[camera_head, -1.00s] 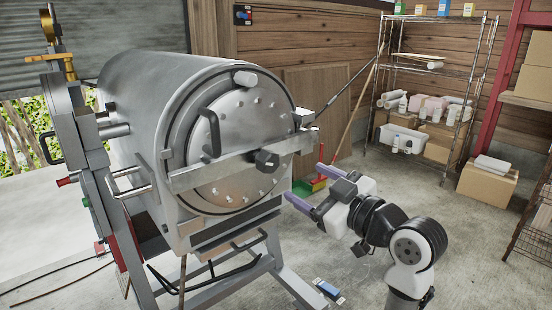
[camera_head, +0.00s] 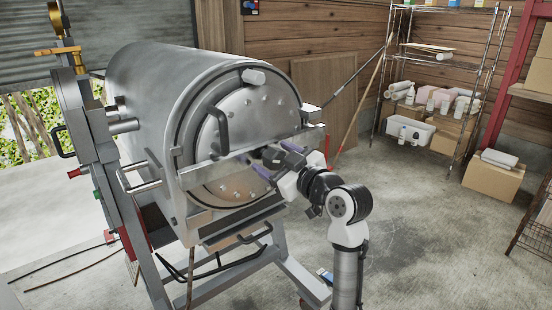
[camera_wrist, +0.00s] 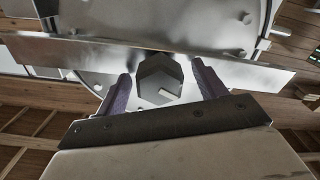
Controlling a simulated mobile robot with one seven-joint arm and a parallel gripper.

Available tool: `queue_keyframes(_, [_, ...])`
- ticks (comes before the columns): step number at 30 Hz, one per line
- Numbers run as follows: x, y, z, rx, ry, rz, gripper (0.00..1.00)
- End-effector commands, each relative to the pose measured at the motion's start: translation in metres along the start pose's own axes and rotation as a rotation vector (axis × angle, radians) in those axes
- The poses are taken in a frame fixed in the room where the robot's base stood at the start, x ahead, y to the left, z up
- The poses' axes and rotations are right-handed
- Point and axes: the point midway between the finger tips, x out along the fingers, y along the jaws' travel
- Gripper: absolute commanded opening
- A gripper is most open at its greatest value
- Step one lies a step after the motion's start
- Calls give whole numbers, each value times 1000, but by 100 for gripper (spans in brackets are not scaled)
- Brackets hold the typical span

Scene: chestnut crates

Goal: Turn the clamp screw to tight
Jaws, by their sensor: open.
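The clamp screw (camera_wrist: 158,80) is a dark, many-sided knob on the flat metal clamp bar (camera_head: 230,160) across the round door (camera_head: 240,125) of a large steel drum. My gripper (camera_head: 274,158) is at the knob in the head view, where its fingers partly hide the knob. In the wrist view my gripper (camera_wrist: 162,88) is open, with one purple finger on each side of the knob. A gap shows between the knob and each finger. A pale mark shows on the knob's face.
The steel drum (camera_head: 150,85) rests on a grey metal stand (camera_head: 280,255). A blue object (camera_head: 325,276) lies on the floor by my arm. A wire shelf (camera_head: 440,75) and a cardboard box (camera_head: 493,179) stand at the right. Concrete floor is clear between.

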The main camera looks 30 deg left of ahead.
Motion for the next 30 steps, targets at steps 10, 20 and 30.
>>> queue_keyframes(10, [0,0,0,0,0,0,38])
queue_keyframes(20, [0,0,0,20,-1,0,26])
queue_keyframes(30, [-1,1,-2,203,-2,0,26])
